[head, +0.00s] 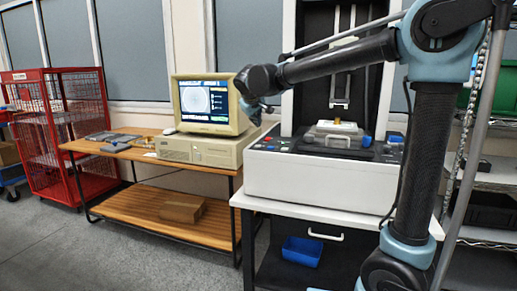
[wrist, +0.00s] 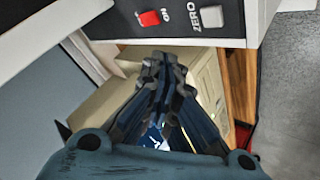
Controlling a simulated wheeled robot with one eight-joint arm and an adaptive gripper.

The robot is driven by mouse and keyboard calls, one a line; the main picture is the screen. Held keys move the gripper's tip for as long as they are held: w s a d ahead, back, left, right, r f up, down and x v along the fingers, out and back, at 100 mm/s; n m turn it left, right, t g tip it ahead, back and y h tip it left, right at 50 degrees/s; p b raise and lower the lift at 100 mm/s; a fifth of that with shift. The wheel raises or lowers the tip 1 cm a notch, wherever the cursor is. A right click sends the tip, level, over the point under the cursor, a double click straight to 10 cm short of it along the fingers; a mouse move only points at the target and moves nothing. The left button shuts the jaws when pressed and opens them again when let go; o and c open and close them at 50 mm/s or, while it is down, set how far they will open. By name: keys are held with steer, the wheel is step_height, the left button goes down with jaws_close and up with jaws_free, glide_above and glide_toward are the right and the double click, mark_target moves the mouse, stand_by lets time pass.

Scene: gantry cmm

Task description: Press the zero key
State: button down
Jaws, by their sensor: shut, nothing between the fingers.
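The zero key (wrist: 211,17) is a light grey square key with the word ZERO printed beside it. It sits on the dark panel at the top of the wrist view, right of a red key (wrist: 148,18). My gripper (wrist: 160,62) is shut and empty, its fingertips below the panel in that view and apart from the zero key. In the head view my gripper (head: 256,112) hangs in front of the computer, near the left end of the white measuring machine (head: 320,183). The zero key is too small to pick out in the head view.
A beige computer with a lit monitor (head: 208,102) stands on a wooden bench (head: 110,152) left of the machine. A fixture plate (head: 335,130) and a blue knob (head: 366,141) are on the machine's top. A red cage cart (head: 62,130) stands far left. Floor in front is clear.

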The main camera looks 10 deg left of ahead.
steer(key=shift+f, duration=3.35)
steer(key=shift+f, duration=0.1)
steer(key=shift+s+f, duration=0.1)
steer(key=shift+f, duration=0.15)
steer(key=shift+f, duration=0.35)
steer(key=shift+r, duration=0.8)
steer(key=shift+r, duration=2.5)
steer(key=shift+s, duration=0.1)
